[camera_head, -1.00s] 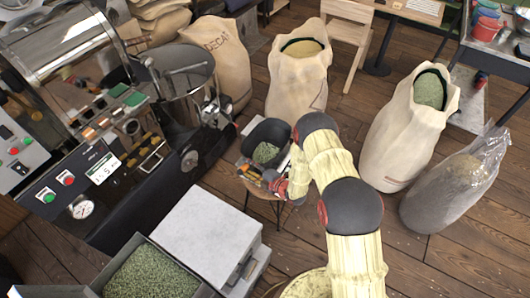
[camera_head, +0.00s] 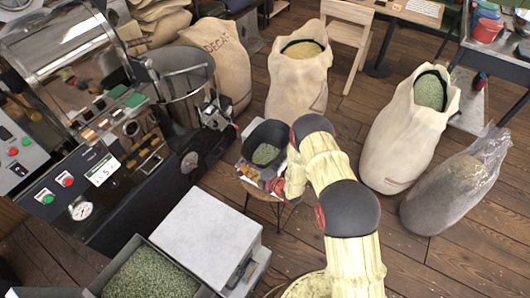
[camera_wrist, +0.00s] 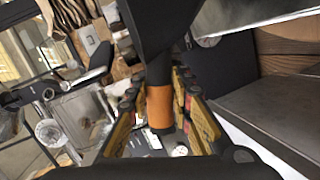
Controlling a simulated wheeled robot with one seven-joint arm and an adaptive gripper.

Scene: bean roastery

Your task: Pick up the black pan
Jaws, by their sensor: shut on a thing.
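The black pan (camera_head: 266,136) is in the middle of the head view, with green beans inside it, above a small stool or table. I cannot tell whether it touches that surface. My gripper (camera_head: 264,180) is just below and in front of the pan, partly hidden by my arm. In the wrist view, my gripper (camera_wrist: 163,122) has its fingers on both sides of an orange-and-black handle (camera_wrist: 159,104), shut on it. The handle runs up into a dark body, the pan (camera_wrist: 160,25), at the top of that view. The fingertips' exact contact is partly hidden.
A roasting machine (camera_head: 85,120) stands at the left. A white-topped box (camera_head: 195,235) and a bin of green beans (camera_head: 110,265) are at the front left. Open sacks (camera_head: 298,85) (camera_head: 400,145) stand behind and to the right. Wooden floor is clear between them.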

